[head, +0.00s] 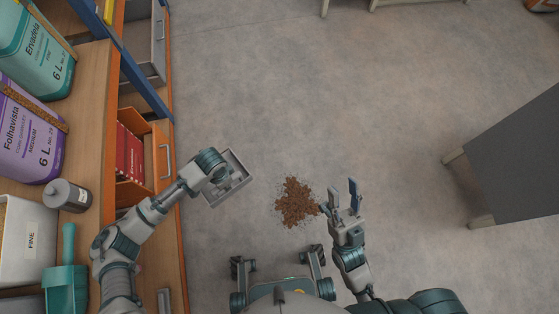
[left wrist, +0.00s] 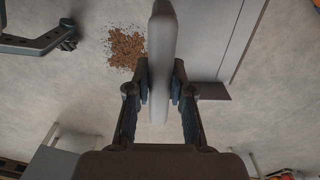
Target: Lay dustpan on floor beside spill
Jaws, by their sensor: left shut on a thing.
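The grey dustpan (head: 239,180) is left of the brown spill (head: 296,203), with a strip of bare floor between them in the head view. My left gripper (head: 220,174) is shut on its handle. In the left wrist view the handle (left wrist: 161,50) runs between the gripper's fingers (left wrist: 160,85), and the pan (left wrist: 206,35) reaches to the upper right, with the spill (left wrist: 127,47) left of it. I cannot tell whether the pan touches the floor. My right gripper (head: 346,199) is open and empty, just right of the spill.
A shelf unit (head: 150,100) with containers and drawers runs along the left. A green scoop (head: 66,284) lies on it. A dark grey table (head: 520,160) stands at the right. The floor beyond the spill is clear.

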